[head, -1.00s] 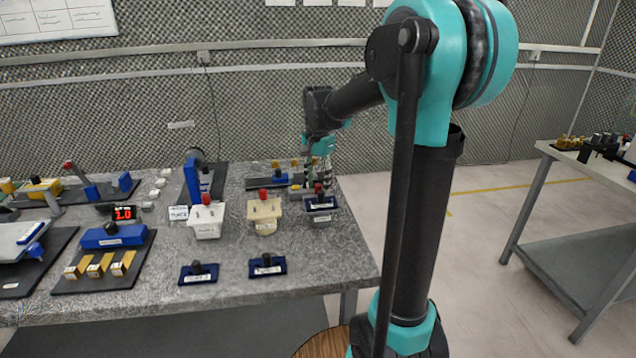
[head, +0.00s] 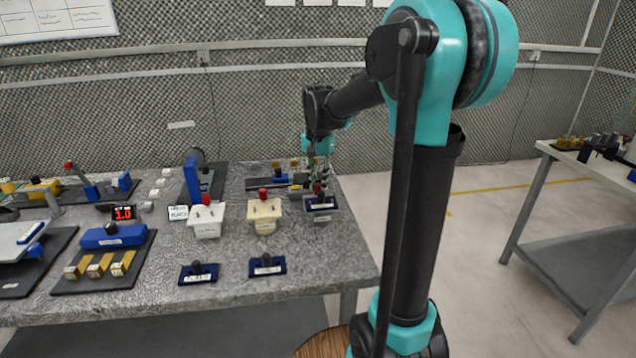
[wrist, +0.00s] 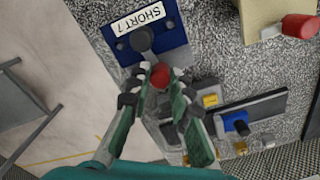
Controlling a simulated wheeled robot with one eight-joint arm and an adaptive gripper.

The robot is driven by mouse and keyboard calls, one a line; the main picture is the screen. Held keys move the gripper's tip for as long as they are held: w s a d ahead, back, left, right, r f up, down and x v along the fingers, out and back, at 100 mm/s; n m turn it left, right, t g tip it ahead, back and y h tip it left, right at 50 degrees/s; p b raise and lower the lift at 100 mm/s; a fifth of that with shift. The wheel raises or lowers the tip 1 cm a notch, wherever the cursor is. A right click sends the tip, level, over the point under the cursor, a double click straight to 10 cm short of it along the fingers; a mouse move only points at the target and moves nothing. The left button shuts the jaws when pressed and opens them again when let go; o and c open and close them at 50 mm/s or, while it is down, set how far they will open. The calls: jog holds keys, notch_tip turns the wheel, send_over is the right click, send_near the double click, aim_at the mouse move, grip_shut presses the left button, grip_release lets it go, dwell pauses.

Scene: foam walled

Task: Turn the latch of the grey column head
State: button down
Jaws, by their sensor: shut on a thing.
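The grey column head (head: 321,217) stands at the right of the table with a dark blue plate (head: 325,206) on top. In the wrist view the blue plate (wrist: 165,50) bears a label reading SHORT and a black knob (wrist: 143,39). The red latch knob (wrist: 160,76) sits at the plate's edge. My gripper (wrist: 157,90) is shut on the red knob, a finger on each side. In the head view my gripper (head: 318,183) reaches down over the head's back edge and partly hides the knob. The latch's exact angle is hard to tell.
A cream head (head: 265,214) and a white head (head: 207,220), each with a red knob, stand to the left. Two loose blue plates (head: 267,266) (head: 198,273) lie in front. A blue fixture (head: 205,180) stands behind. The table's right edge is close.

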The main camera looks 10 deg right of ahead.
jog(key=n, duration=1.1)
jog(key=shift+d+n, duration=0.1)
jog(key=shift+n, duration=2.2)
jog(key=c, duration=1.4)
grip_release()
jog(key=shift+o, duration=0.2)
jog(key=shift+r, duration=0.1)
